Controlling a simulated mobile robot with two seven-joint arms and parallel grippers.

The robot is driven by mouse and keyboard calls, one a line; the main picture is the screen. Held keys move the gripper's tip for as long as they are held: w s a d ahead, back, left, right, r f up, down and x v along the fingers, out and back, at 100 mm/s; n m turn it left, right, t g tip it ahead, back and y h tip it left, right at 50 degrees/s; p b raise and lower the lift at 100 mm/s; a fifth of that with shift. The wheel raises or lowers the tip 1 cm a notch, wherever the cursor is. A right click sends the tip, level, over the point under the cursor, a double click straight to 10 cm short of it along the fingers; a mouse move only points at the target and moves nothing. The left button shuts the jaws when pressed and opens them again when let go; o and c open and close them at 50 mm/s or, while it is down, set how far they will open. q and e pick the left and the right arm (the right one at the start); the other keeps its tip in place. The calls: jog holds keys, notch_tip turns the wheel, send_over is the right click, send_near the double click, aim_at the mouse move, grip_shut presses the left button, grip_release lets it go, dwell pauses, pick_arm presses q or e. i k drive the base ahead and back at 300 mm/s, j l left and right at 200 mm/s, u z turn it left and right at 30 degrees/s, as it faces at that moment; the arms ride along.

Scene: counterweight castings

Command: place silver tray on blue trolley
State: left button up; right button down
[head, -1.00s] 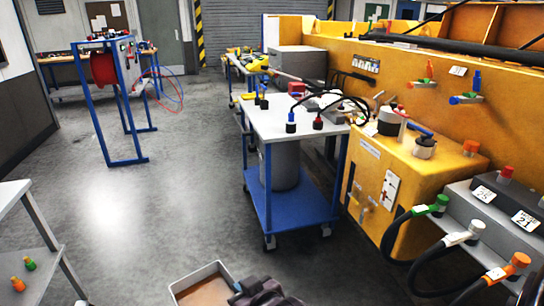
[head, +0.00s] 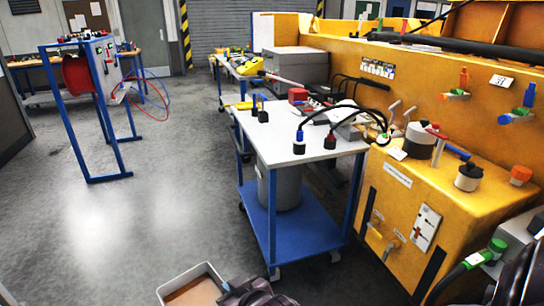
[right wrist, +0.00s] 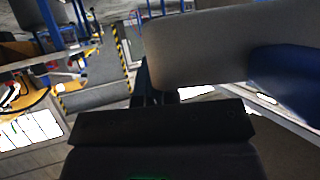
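The silver tray (head: 205,268) shows at the bottom of the head view, cut off by the frame, with a light rim and a brown inside. My right gripper (head: 232,290) is dark and sits at the tray's right rim. It appears shut on that rim, though the fingertips are partly hidden. In the right wrist view a large blurred grey surface, likely the tray (right wrist: 215,45), lies right against the dark fingers (right wrist: 157,90). The blue trolley (head: 290,232) stands ahead, with a pale top and blue legs and lower shelf. My left gripper is not in view.
Connectors (head: 299,143), black cables and a red part (head: 297,95) lie on the trolley top; its front middle is bare. A grey bin (head: 280,185) stands on its lower shelf. A yellow machine (head: 440,200) borders the right. Open floor (head: 110,230) lies left.

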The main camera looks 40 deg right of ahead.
aim_at(272, 137)
jog(key=i+l, duration=0.15)
jog(key=i, duration=2.05)
jog(key=i+z, duration=0.25)
jog(key=i+j+z, duration=0.2)
jog(key=i, duration=0.3)
